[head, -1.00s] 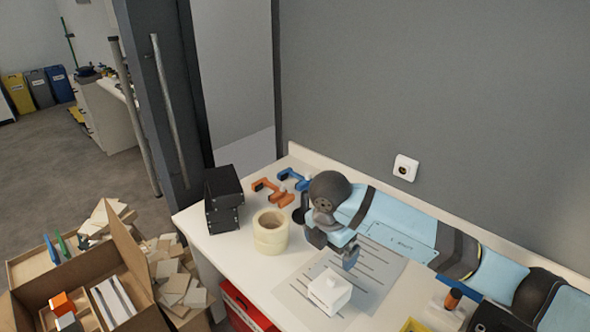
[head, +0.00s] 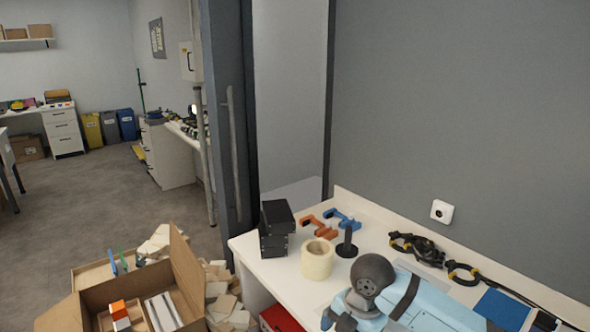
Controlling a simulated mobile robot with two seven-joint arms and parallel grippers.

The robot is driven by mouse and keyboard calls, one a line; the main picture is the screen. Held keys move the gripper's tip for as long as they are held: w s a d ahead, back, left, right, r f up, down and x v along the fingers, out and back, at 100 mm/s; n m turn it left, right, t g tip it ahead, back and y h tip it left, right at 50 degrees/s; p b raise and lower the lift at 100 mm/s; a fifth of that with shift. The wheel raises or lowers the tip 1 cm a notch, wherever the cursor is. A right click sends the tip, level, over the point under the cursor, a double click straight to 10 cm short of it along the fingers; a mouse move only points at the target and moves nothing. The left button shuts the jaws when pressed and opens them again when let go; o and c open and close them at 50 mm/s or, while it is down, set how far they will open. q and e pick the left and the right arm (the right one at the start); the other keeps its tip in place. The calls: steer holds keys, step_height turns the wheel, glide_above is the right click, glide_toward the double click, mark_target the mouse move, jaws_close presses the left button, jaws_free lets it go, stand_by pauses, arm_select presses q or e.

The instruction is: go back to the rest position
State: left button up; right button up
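My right arm (head: 425,312) is light blue with a dark grey rounded joint and comes in from the lower right over the white worktop (head: 257,260). My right gripper (head: 338,320) shows only as dark parts at the bottom edge. Its fingertips are cut off, so I cannot tell whether it is open or holds anything. My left gripper is not in view.
Black boxes (head: 275,241), tape rolls (head: 317,259), orange (head: 316,226) and blue (head: 342,220) clamps and a black upright-handled object (head: 347,243) stand on the worktop. An open carton (head: 187,279) is at lower left. Open floor (head: 90,190) lies beyond.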

steer(key=s+a+r+n+g+y, duration=0.2)
steer(key=s+a+r+y, duration=0.1)
steer(key=s+a+y, duration=0.85)
steer(key=w+d+f+m+t+h, duration=0.25)
steer(key=d+m+t, duration=0.35)
steer(key=m+t, duration=0.45)
steer(key=w+d+f+m+t+h, duration=0.15)
steer(key=d+f+m+t, duration=0.35)
steer(key=m+t, duration=0.5)
steer(key=s+d+f+m+g+h, duration=0.35)
steer(key=s+d+f, duration=0.2)
steer(key=f, duration=0.25)
steer(key=s+d+f+m+g+h, duration=0.3)
steer(key=s+d+f+g, duration=0.1)
steer(key=s+f, duration=0.3)
arm_select(q)
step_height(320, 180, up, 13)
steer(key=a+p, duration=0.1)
steer(key=p, duration=1.4)
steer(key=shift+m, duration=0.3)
arm_select(e)
step_height(320, 180, up, 13)
steer(key=n, duration=0.1)
steer(key=shift+d+r, duration=0.15)
